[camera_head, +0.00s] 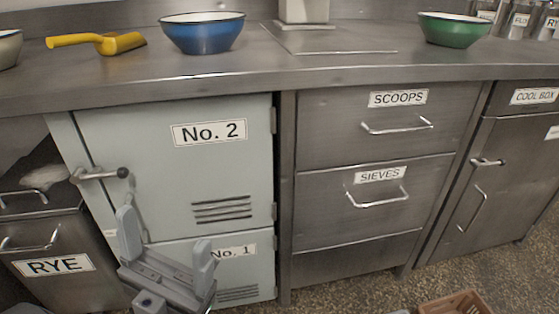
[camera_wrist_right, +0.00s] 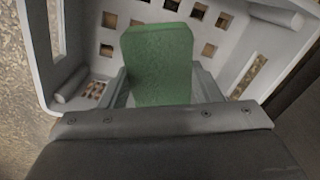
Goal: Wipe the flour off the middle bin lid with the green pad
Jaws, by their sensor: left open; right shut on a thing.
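In the right wrist view my right gripper (camera_wrist_right: 161,85) is shut on the green pad (camera_wrist_right: 159,50), which stands up between its fingers. In the head view my left gripper (camera_head: 165,242) is open and empty, in front of the pale No. 1 door. A bin labelled RYE (camera_head: 52,265) is at the lower left, under the counter. A whitish patch (camera_head: 44,177), which looks like flour, lies on a dark surface behind its handles. I cannot tell whether this is the middle bin. My right gripper is outside the head view.
A pale crate with square holes (camera_wrist_right: 60,93) surrounds the pad in the right wrist view. The counter (camera_head: 330,66) holds a blue bowl (camera_head: 201,35), a yellow scoop (camera_head: 100,42) and a green bowl (camera_head: 452,31). The No. 2 door handle (camera_head: 98,174) sticks out near my left gripper.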

